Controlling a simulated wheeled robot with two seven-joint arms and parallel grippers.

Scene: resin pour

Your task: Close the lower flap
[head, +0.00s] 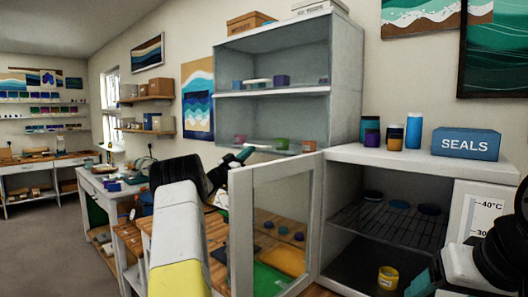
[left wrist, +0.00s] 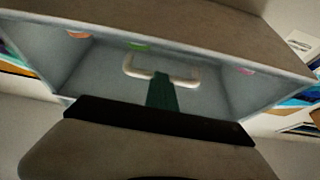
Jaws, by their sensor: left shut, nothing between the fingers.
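A grey wall cabinet (head: 345,75) with two levels hangs in the upper middle of the head view. Its lower front looks like a clear flap (head: 290,118) with a white handle (head: 262,148) low on it; I cannot tell how closely it sits against the cabinet. My left gripper (head: 243,155) is shut and empty, its green fingertips beside that handle. In the left wrist view the green fingers (left wrist: 162,95) overlap the middle of the white handle (left wrist: 190,81); contact is unclear. My right gripper (head: 422,284) shows partly at lower right, its jaws unclear.
A white-framed glass door (head: 241,235) stands open below the wall cabinet, near my left arm. A white cabinet (head: 345,155) with wire shelves is at right, with cups and a blue SEALS box (head: 466,144) on top. Small coloured cups stand inside the wall cabinet.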

